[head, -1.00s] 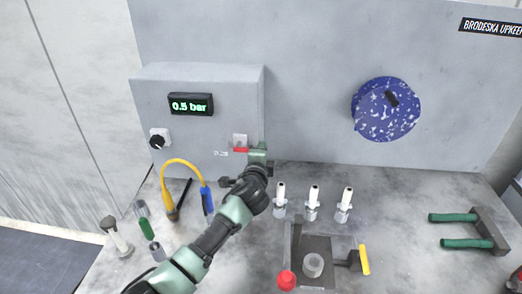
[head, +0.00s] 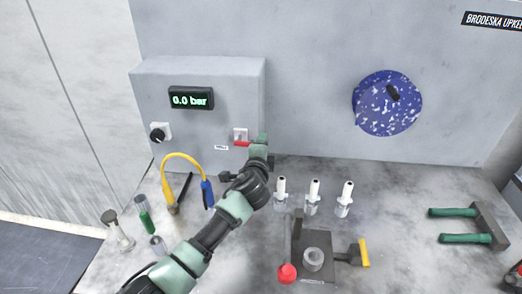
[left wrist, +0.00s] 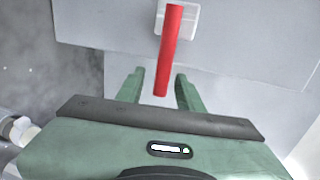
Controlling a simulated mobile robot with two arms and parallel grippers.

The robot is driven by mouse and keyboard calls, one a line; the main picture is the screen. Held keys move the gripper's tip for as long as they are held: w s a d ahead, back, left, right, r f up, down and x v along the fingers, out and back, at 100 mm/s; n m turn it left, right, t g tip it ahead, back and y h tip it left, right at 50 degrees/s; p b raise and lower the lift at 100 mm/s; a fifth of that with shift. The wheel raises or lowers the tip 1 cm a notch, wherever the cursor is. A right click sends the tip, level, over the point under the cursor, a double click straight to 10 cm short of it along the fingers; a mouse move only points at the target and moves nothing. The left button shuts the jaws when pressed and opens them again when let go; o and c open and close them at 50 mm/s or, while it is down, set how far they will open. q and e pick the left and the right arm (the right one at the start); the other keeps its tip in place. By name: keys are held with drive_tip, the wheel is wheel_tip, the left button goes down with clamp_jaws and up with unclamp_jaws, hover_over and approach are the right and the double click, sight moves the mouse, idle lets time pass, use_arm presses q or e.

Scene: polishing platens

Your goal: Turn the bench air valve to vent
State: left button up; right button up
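The air valve's red lever (head: 242,144) sits on a small white plate on the front of the grey control box (head: 235,80). My left gripper (head: 262,140) is at the lever, at the box's lower right corner. In the left wrist view the red lever (left wrist: 168,55) points from its white mount (left wrist: 186,20) toward my gripper. Its free end lies between the two green fingers (left wrist: 158,90), with a gap on both sides, so the fingers are open around it. My right gripper is not in view.
A black knob (head: 158,134) is on the box's left. A yellow looped hose (head: 182,156) stands below it. Several white-tipped pieces (head: 314,192) and a fixture with a red ball handle (head: 287,273) are right of my arm. A blue speckled disc (head: 388,103) hangs on the panel.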

use_arm(q)
drive_tip(key=v, duration=0.7)
drive_tip(key=shift+s+b, duration=0.25)
drive_tip(key=shift+b, duration=0.1)
